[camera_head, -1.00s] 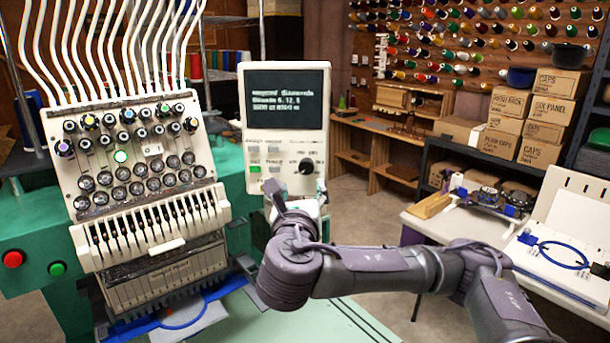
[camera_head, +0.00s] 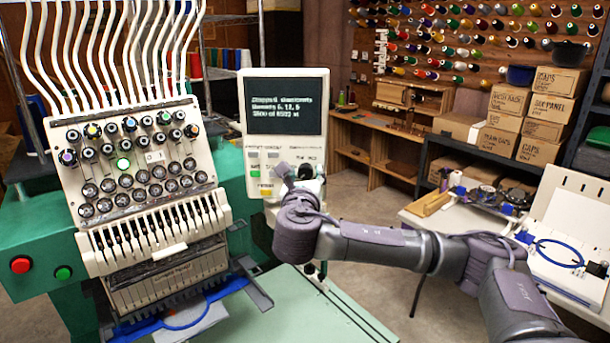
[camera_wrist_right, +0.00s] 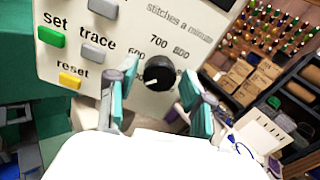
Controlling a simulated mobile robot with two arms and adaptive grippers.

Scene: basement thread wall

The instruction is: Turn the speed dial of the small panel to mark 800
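The small panel (camera_head: 259,170) is a pale upright box with a dark text screen (camera_head: 285,107) and buttons below it. Its speed dial (camera_wrist_right: 158,73) is a round black knob under the words "stitches a minute". Numbers including 700 stand around the dial; some are blurred. A small light mark shows at the dial's lower left. My right gripper (camera_wrist_right: 160,102) is open, with one teal-padded finger on each side of the dial. I cannot tell whether the fingers touch it. In the head view my right gripper (camera_head: 298,178) partly hides the dial. My left gripper is not in view.
A yellow reset button (camera_wrist_right: 70,80) and a green set button (camera_wrist_right: 51,37) sit left of the dial. The embroidery machine (camera_head: 150,190) stands left of the panel. A white table (camera_head: 480,232) with hoops is at the right. A green tabletop (camera_head: 300,310) lies below my arm.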

